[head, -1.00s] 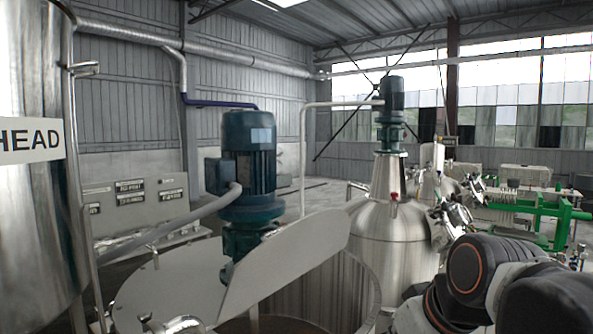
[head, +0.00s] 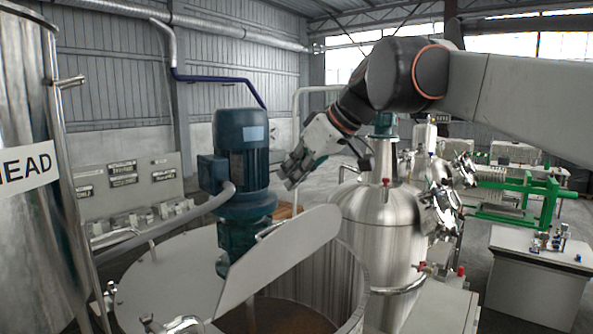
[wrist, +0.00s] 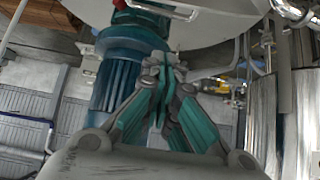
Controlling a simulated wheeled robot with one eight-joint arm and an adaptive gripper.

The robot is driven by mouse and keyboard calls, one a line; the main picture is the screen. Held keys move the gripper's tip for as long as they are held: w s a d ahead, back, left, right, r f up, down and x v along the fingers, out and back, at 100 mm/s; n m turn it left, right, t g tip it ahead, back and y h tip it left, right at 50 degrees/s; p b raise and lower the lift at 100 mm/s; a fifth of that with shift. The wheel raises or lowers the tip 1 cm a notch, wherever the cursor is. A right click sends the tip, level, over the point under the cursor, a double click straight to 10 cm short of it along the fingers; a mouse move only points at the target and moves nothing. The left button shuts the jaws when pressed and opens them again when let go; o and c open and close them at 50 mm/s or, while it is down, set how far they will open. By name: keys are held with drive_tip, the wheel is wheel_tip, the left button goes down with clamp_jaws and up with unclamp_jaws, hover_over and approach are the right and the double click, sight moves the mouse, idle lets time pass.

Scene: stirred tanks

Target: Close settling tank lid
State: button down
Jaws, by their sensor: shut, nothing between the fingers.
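The settling tank (head: 345,285) is an open steel vessel at the bottom centre of the head view. Its lid (head: 285,258) is a pale grey flap standing tilted up at the middle of the tank top, so the right half is open and a brown interior shows. A thin handle (head: 270,230) is on the lid's upper edge. My gripper (head: 288,178) is shut and empty, above the lid and right of the blue motor, apart from the lid. In the wrist view the shut fingers (wrist: 163,68) appear before the blue motor (wrist: 125,80), below a pale panel (wrist: 225,28), probably the lid.
The blue-green motor (head: 243,150) rises from the tank's middle, close left of my gripper. A large steel tank (head: 30,200) stands at far left. Another steel vessel (head: 385,235) is behind, right of the open tank. A grey cabinet (head: 535,275) stands at right.

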sight(290, 222)
drive_tip(key=p+x, duration=0.1)
drive_tip(key=x, duration=0.6)
drive_tip(key=s+d, duration=0.1)
drive_tip(key=s+d+f+p, duration=0.1)
drive_tip(key=d, duration=0.1)
drive_tip(key=shift+s+d, duration=0.15)
drive_tip(key=shift+s, duration=0.2)
drive_tip(key=shift+w+f, duration=0.2)
drive_tip(key=shift+s, duration=0.1)
